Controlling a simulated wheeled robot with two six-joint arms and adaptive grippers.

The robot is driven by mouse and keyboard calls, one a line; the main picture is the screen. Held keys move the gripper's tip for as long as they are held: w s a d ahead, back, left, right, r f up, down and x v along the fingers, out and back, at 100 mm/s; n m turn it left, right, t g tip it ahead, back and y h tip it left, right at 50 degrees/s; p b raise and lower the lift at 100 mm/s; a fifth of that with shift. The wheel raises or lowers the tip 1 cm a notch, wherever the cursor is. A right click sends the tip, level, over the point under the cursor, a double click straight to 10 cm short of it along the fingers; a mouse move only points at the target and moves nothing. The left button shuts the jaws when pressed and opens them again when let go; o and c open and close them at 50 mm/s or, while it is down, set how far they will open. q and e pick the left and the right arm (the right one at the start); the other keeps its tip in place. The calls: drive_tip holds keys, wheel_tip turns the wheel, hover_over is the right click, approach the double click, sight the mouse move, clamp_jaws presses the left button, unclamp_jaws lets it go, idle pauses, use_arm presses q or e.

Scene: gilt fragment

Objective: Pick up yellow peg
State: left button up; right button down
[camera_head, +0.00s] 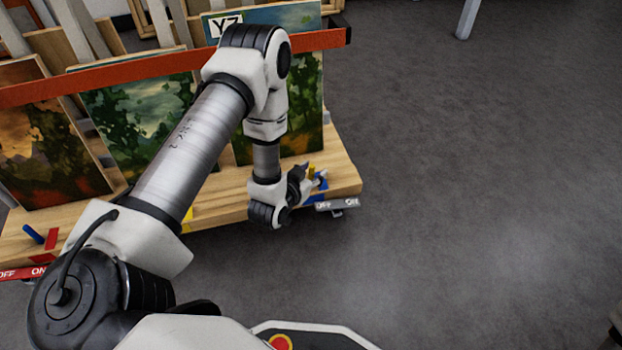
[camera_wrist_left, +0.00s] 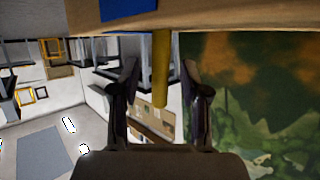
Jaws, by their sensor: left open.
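The yellow peg (camera_head: 311,171) stands near the right end of the wooden ledge (camera_head: 345,180), partly hidden by my left gripper (camera_head: 306,182). In the left wrist view, which looks upside down, the yellow peg (camera_wrist_left: 161,50) extends from the wooden edge (camera_wrist_left: 225,20) at the top. My left gripper (camera_wrist_left: 160,75) is open, with one finger on each side of the peg. A gap shows between the peg and each finger. I cannot see my right gripper.
A blue patch (camera_head: 319,186) lies by the peg. A blue peg (camera_head: 33,233) is at the ledge's left end. Landscape paintings (camera_head: 135,110) lean behind a red bar (camera_head: 130,68). A grey ON/OFF switch plate (camera_head: 338,204) is on the front edge.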

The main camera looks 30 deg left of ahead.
use_arm(q)
clamp_jaws()
drive_tip(key=shift+r, duration=0.1)
